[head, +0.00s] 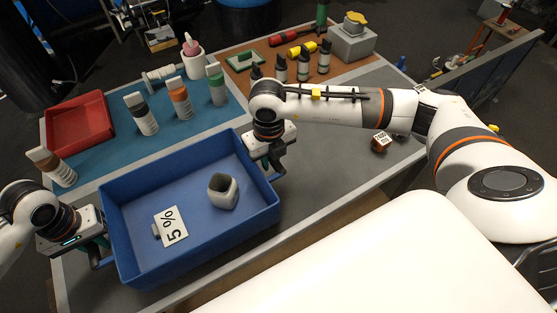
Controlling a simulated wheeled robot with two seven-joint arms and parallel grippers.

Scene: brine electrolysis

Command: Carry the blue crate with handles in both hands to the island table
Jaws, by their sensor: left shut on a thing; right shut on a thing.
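The blue crate (190,262) is in the lower left of the head view, over the front part of a table. Inside it lie a white card reading "5%" (174,226) and a small grey-and-white rounded object (222,190). My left gripper (97,250) is shut on the handle at the crate's left side. My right gripper (277,168) is shut on the handle at its right side. The fingertips are partly hidden. I cannot tell whether the crate rests on the table or hangs just above it. No other table is clearly identifiable as the island table.
Behind the crate, a blue mat (100,168) holds several bottles and a red tray (80,137). A brown mat (270,72) holds dark bottles and tools. A grey box (351,42) stands at the back. A small red-and-white block (381,141) lies right of the crate.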

